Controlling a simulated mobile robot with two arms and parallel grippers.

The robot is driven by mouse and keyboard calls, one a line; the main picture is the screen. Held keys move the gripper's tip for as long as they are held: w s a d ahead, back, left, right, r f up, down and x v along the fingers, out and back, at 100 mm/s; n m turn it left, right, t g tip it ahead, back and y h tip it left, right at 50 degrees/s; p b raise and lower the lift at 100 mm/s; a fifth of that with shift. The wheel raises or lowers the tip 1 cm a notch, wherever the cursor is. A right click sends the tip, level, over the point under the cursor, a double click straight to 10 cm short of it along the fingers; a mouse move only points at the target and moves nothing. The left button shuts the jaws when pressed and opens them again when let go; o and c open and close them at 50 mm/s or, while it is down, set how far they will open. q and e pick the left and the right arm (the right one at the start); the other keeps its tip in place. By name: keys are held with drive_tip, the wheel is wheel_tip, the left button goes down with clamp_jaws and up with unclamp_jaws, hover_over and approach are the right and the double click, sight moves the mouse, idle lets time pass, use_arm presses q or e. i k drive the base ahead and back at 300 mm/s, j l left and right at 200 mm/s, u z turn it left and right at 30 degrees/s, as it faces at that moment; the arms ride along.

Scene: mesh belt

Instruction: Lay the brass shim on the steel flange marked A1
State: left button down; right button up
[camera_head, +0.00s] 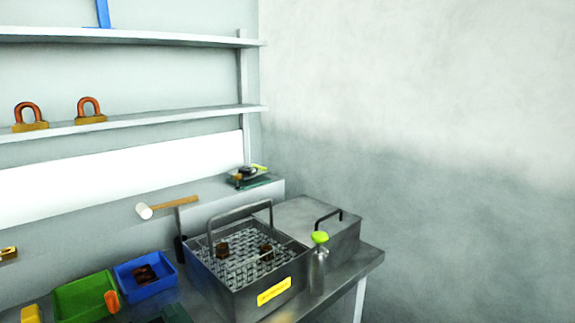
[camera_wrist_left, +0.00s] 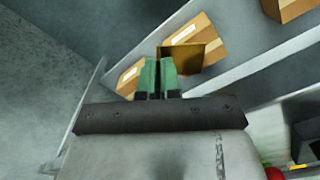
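My left gripper (camera_wrist_left: 159,62) shows in the left wrist view with two green fingers close together. A flat brass-coloured piece, which looks like the brass shim (camera_wrist_left: 190,54), sits between the fingertips and sticks out to the right, held in the air. Neither gripper shows in the head view. I cannot make out a steel flange or an A1 mark in either view.
The bench holds a wire-mesh basket tank (camera_head: 237,292) with brown parts, a lidded steel box (camera_head: 300,222), a spray bottle (camera_head: 318,270), a blue bin (camera_head: 130,283) and a green bin (camera_head: 75,300). Cardboard boxes (camera_wrist_left: 200,32) stand on a shelf behind my left gripper.

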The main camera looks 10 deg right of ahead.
sight(248, 168)
drive_tip(key=i+l, duration=0.15)
drive_tip(key=l, duration=0.2)
drive_tip(key=i+l, duration=0.2)
drive_tip(key=l, duration=0.2)
drive_tip(key=i+l, duration=0.15)
drive_tip(key=l, duration=0.2)
drive_tip(key=i+l, duration=0.15)
drive_tip(key=l, duration=0.2)
drive_tip(key=i+l, duration=0.2)
drive_tip(key=l, duration=0.15)
drive_tip(key=l+z, duration=0.05)
